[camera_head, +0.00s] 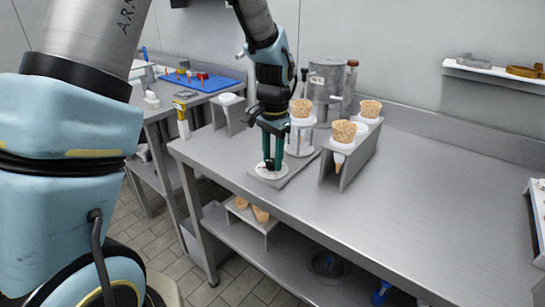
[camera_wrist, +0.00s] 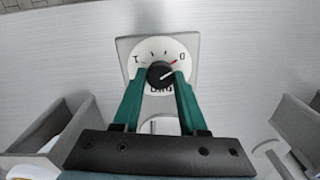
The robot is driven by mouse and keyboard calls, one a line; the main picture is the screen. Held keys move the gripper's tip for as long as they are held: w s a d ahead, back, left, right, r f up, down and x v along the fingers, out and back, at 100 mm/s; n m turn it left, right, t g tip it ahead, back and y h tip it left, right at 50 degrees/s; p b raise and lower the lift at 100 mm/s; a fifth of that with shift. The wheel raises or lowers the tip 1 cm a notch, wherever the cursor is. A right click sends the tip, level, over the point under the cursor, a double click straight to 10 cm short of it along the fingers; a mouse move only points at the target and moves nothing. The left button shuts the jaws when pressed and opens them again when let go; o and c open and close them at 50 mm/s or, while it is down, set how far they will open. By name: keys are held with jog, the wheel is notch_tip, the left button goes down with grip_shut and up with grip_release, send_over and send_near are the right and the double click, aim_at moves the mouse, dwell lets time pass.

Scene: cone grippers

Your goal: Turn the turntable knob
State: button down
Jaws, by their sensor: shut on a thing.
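The turntable knob (camera_wrist: 159,73) is a small black dial with a white pointer mark. It sits on a round white dial plate (camera_wrist: 160,50) with printed marks and a red mark at its right side. My gripper (camera_wrist: 160,82) reaches down over the dial with its two green fingers on either side of the knob, shut on it. In the head view, my gripper (camera_head: 270,163) points down at the white dial plate (camera_head: 270,173) near the front edge of the steel table. The knob is mostly hidden by the fingers there.
A metal holder (camera_head: 352,160) with ice-cream cones stands right of my gripper. Another cone (camera_head: 301,108) stands behind it on a clear stand. A small bracket (camera_head: 228,114) stands to the left. The right part of the steel table (camera_head: 440,185) is clear.

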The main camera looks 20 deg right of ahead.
jog(key=n+p, duration=0.1)
jog(key=n, duration=0.5)
jog(key=n+p, duration=0.1)
jog(key=n, duration=0.5)
jog(key=shift+r, duration=0.1)
jog(key=n+p, duration=0.3)
jog(key=n, duration=0.3)
jog(key=shift+w+g, duration=0.1)
jog(key=shift+g, duration=0.2)
jog(key=n+p, duration=0.3)
jog(key=n, duration=0.2)
jog(key=shift+n, duration=0.4)
jog(key=shift+c, duration=2.2)
grip_release()
